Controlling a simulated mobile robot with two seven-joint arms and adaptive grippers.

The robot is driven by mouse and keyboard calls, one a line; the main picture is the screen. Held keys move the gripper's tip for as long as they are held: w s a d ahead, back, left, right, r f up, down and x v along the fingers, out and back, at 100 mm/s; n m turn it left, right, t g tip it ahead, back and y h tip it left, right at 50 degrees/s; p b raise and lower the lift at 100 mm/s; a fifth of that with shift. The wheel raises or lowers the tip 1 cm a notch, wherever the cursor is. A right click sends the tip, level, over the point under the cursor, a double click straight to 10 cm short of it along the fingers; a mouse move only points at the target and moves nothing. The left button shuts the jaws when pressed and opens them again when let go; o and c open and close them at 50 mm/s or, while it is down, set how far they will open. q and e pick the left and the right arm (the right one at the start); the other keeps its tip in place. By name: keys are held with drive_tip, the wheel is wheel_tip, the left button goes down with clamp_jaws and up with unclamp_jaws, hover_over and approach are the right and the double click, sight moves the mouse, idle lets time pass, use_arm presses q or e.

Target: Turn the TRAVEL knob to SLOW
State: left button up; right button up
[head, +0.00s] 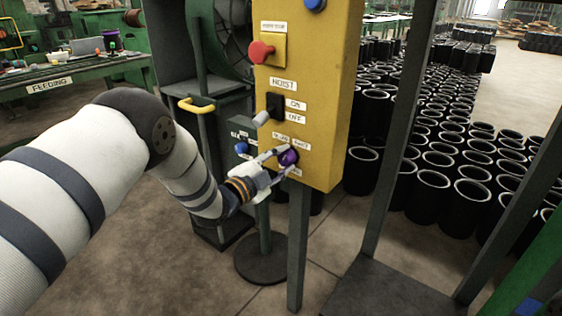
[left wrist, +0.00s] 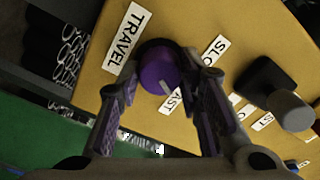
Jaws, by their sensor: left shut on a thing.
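The purple TRAVEL knob (head: 288,158) sits low on the front of the yellow control box (head: 325,95). In the left wrist view the knob (left wrist: 158,75) has a pale pointer mark directed toward the FAST label (left wrist: 174,101). The SLOW label (left wrist: 215,49) is at the right and partly covered by a finger. The TRAVEL label (left wrist: 123,38) is at the left. My left gripper (head: 283,160) is shut on the knob, with one finger on each side of it (left wrist: 166,85). My right gripper is not in view.
Above the knob are the hoist switch (head: 273,104) with its grey lever and a red mushroom button (head: 261,52). A small blue knob (head: 241,147) is on a dark box behind my gripper. Black sleeves (head: 430,190) stand on the floor at right.

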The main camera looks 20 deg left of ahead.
use_arm(q)
drive_tip(key=n, duration=0.5)
drive_tip(key=shift+n, duration=0.3)
drive_tip(key=n, duration=0.6)
idle(0.4)
drive_tip(key=o, duration=1.2)
drive_tip(key=shift+c, duration=0.2)
drive_tip(key=v, duration=1.2)
